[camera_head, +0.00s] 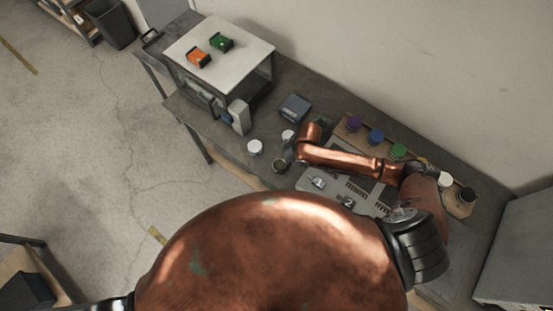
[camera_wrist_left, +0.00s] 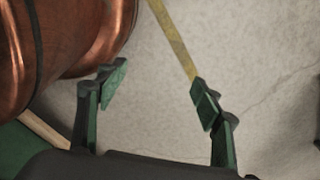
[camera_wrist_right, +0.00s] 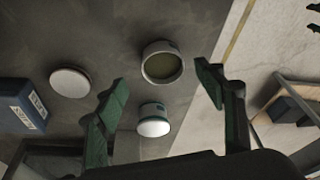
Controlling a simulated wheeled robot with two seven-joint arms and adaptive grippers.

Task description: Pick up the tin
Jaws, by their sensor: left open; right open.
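An open round tin (camera_head: 279,167) with a pale rim and a dark olive inside stands near the front edge of the dark bench. It also shows in the right wrist view (camera_wrist_right: 162,63), upright, ahead of and roughly between the fingertips. My right gripper (camera_wrist_right: 163,82) is open and empty above the bench. In the head view it is partly hidden by its own arm, close by the tin. My left gripper (camera_wrist_left: 155,90) is open and empty over the bare floor, beside my copper body. Its fingers do not show in the head view.
Two white-topped round containers, one with a green band (camera_wrist_right: 153,127) and one plain (camera_wrist_right: 70,82), stand near the tin. A blue box (camera_head: 294,107) lies behind. A grey tray (camera_head: 310,184) and a row of coloured jars (camera_head: 375,136) are to the right. A white-topped stand (camera_head: 245,50) is left.

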